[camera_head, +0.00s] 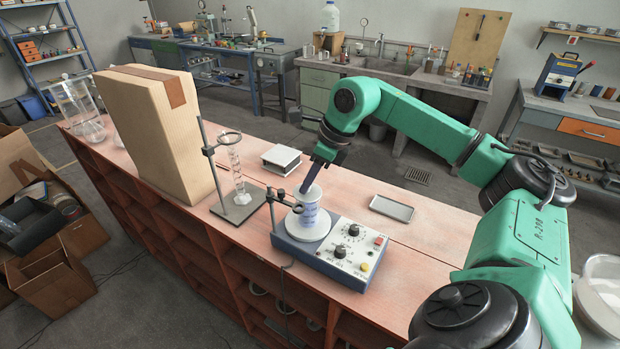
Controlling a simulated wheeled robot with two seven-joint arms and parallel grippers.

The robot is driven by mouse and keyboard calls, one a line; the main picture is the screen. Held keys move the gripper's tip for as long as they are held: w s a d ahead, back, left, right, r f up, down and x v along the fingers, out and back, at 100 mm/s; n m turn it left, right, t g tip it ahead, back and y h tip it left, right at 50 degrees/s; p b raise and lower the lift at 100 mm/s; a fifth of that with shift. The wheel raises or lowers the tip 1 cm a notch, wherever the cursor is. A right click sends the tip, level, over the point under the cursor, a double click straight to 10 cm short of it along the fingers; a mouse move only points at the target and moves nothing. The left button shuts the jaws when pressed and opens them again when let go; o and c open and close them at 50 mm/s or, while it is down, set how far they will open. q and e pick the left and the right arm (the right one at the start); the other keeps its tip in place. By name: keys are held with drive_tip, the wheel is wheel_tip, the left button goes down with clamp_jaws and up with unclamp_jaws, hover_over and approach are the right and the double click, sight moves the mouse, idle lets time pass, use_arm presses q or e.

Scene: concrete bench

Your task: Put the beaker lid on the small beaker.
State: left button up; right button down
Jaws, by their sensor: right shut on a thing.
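The beaker lid (312,194) shows as a pale disc at the beaker's mouth. My right gripper (308,183) comes down from above and is shut on the lid. Its fingers hide part of the lid, and I cannot tell whether the lid is fully seated or slightly above the rim. My left gripper is out of view.
A clamp rod (272,208) stands close to the left of the beaker. A ring stand with a glass cylinder (236,172) and a tall cardboard box (150,130) are farther left.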

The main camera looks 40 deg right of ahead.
drive_tip(key=shift+f+b, duration=0.35)
drive_tip(key=shift+f, duration=0.1)
idle(0.5)
drive_tip(key=shift+c, duration=1.7)
unclamp_jaws()
wheel_tip(320, 180, up, 7)
drive_tip(key=p, duration=0.6)
drive_tip(key=shift+r+p, duration=0.1)
drive_tip(key=shift+p, duration=0.3)
